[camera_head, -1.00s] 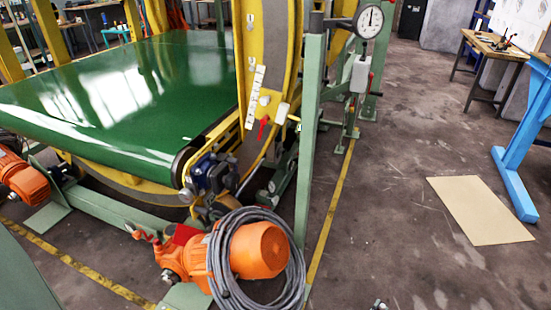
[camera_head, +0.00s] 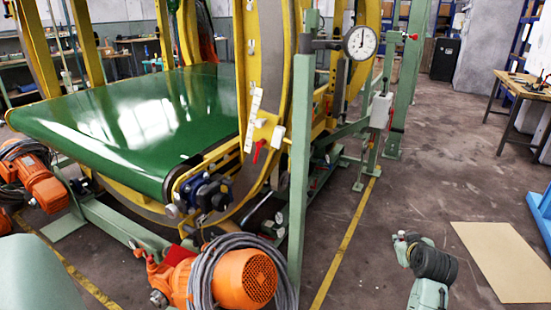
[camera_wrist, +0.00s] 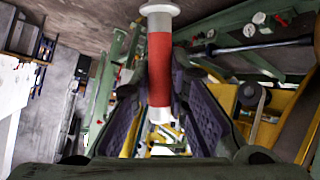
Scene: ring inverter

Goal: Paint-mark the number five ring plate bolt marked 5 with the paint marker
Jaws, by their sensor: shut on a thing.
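The paint marker (camera_wrist: 160,65), with a red body and white ends, stands between the dark finger pads of my gripper (camera_wrist: 159,85) in the wrist view. My gripper is shut on it. In the head view my gripper (camera_head: 404,242) is at the lower right, above the floor, right of and apart from the ring machine; a small white and red tip shows there. The yellow ring plate (camera_head: 268,80) stands at the middle, with small pale bolts along its face and a white labelled strip (camera_head: 254,120). The number 5 cannot be read.
A green post (camera_head: 300,180) with a dial gauge (camera_head: 361,42) stands between my gripper and the ring. An orange motor (camera_head: 247,278) with coiled grey cable lies in front. A green belt (camera_head: 130,120) is at the left.

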